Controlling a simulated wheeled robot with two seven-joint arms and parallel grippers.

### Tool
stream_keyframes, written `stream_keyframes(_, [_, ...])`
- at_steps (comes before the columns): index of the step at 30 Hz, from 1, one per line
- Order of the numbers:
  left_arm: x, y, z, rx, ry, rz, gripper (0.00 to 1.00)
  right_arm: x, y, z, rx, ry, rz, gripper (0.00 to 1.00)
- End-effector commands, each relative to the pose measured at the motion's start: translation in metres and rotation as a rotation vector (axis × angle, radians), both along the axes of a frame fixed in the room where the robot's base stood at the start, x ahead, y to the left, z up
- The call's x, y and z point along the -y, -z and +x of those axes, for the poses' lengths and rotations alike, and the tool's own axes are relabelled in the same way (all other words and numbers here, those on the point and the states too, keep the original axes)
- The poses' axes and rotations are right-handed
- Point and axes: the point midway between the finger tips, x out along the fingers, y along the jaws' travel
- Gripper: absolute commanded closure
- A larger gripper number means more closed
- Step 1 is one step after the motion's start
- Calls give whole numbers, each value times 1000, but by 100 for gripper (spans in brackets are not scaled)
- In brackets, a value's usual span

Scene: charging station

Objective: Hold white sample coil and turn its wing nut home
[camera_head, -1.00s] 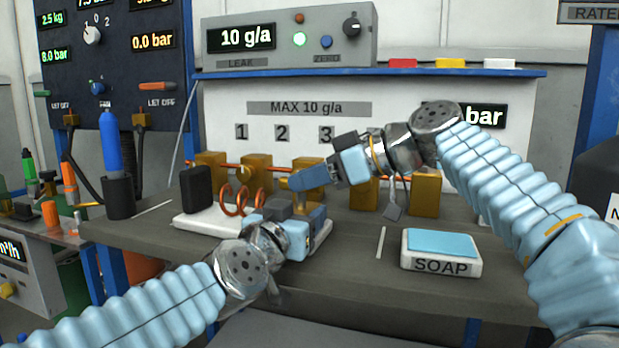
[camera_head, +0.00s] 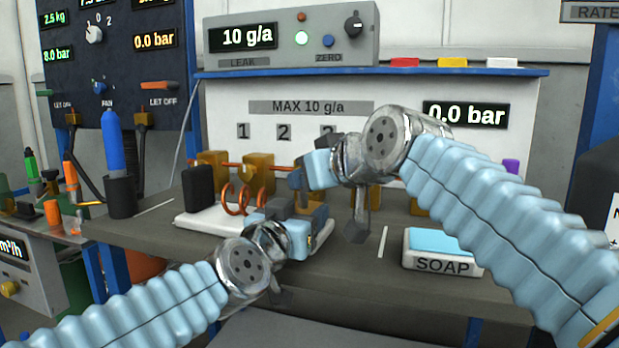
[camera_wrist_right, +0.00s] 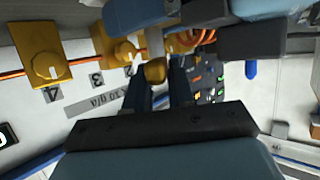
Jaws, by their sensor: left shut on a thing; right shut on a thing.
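The white sample (camera_head: 200,219) lies on the bench, with an orange copper coil (camera_head: 230,199) and a black block (camera_head: 198,187) at its left end. My left gripper (camera_head: 276,211) is shut at its right end; the exact grip point is hidden by the gripper itself. My right gripper (camera_head: 297,184) is just above and right of it, pointing left. In the right wrist view a rounded brass piece, apparently the wing nut (camera_wrist_right: 155,72), sits between the tips of my right gripper (camera_wrist_right: 160,78). The nut's wings and seating cannot be made out.
Brass valve blocks (camera_head: 258,176) on a copper pipe stand behind the sample. A soap block (camera_head: 442,265) lies to the right. A blue-handled tool in a black holder (camera_head: 121,197) stands to the left. The bench (camera_head: 350,285) is bare in front.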

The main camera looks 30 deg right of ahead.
Motion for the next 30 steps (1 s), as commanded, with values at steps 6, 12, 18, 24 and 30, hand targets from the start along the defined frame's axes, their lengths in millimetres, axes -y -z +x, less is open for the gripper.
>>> stream_keyframes(6, [0, 0, 0, 0, 0, 0, 85, -2, 0, 0, 0, 195, -5, 100])
stream_keyframes(12, [0, 0, 0, 0, 0, 0, 85, -4, -1, 0, 2, 336, -4, 100])
stream_keyframes(18, [0, 0, 0, 0, -1, 0, 85, -6, -1, 1, 2, 429, 0, 100])
stream_keyframes(24, [0, 0, 1, 0, -1, 0, 85, -7, -1, 1, 3, 475, 0, 100])
stream_keyframes(30, [0, 0, 0, 0, -1, 0, 85, -7, -1, 2, 3, 488, 1, 100])
